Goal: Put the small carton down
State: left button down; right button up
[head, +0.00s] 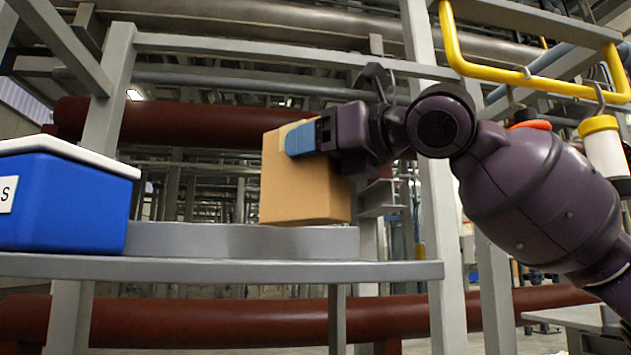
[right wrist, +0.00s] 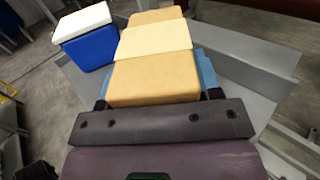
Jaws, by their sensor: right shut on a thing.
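The small carton (head: 302,190) is a tan cardboard box in the middle of the head view. My right gripper (head: 305,138) is shut on its upper part, with a blue finger against its side. The carton hangs upright, slightly tilted, over the grey shelf (head: 230,268); its bottom looks a little above the shelf, though the exact gap is hard to tell. In the right wrist view the carton (right wrist: 155,78) shows a paler tape band and lies between the blue fingers (right wrist: 158,85). My left gripper is not in view.
A blue cooler box (head: 68,200) with a white lid stands on the shelf's left; it also shows in the right wrist view (right wrist: 90,48). A yellow rail (head: 520,80) and grey posts frame the right side. The shelf is bare right of the cooler.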

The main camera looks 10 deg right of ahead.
send_over(317, 223)
jog(key=shift+f, duration=2.2)
jog(key=shift+a, duration=0.1)
jog(key=shift+s, duration=0.1)
jog(key=o, duration=1.1)
jog(key=shift+f, duration=0.15)
jog(key=b+v, duration=0.1)
jog(key=v, duration=1.1)
jog(key=shift+b, duration=0.4)
